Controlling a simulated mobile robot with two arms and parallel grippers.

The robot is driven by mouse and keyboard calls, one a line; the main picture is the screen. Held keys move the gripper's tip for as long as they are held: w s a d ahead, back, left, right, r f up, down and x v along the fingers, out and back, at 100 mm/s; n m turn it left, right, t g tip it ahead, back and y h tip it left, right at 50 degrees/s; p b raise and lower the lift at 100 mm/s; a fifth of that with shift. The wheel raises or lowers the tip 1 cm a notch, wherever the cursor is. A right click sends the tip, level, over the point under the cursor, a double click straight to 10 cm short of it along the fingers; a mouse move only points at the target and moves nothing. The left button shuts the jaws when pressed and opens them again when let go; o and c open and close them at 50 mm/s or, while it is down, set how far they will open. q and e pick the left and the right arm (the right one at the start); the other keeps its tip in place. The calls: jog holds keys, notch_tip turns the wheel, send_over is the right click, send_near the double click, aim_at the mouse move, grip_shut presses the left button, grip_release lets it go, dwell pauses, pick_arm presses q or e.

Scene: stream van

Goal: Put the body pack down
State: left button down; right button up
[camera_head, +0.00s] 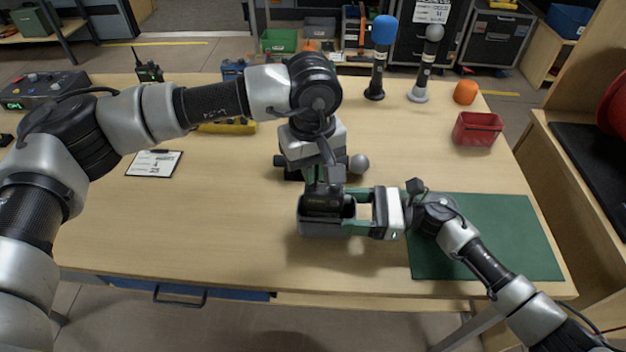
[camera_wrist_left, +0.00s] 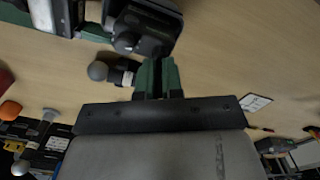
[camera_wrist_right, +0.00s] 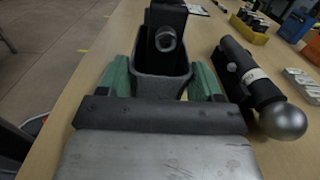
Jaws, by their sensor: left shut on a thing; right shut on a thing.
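The black body pack (camera_head: 322,201) is at the mouth of a grey open-topped holder (camera_head: 325,228) at the table's middle. In the right wrist view the pack (camera_wrist_right: 165,22) stands partly inside the holder (camera_wrist_right: 160,84), with a round knob facing the camera; how deep it sits is hidden. My left gripper (camera_head: 318,180) comes from above and is shut on the pack, also seen in the left wrist view (camera_wrist_left: 150,28). My right gripper (camera_head: 358,211) is shut on the holder from the right, its green fingers on either side of it.
A microphone with a grey ball head (camera_head: 359,164) lies just behind the holder. A green mat (camera_head: 500,240) is at the right, under my right arm. The table's front left is clear.

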pick_arm(q)
jog(key=shift+f, duration=1.45)
jog(key=shift+f, duration=0.1)
jog(key=c, duration=1.3)
grip_release()
notch_tip(320, 180, up, 12)
jog(key=shift+r, duration=0.1)
pick_arm(e)
jog(key=o, duration=1)
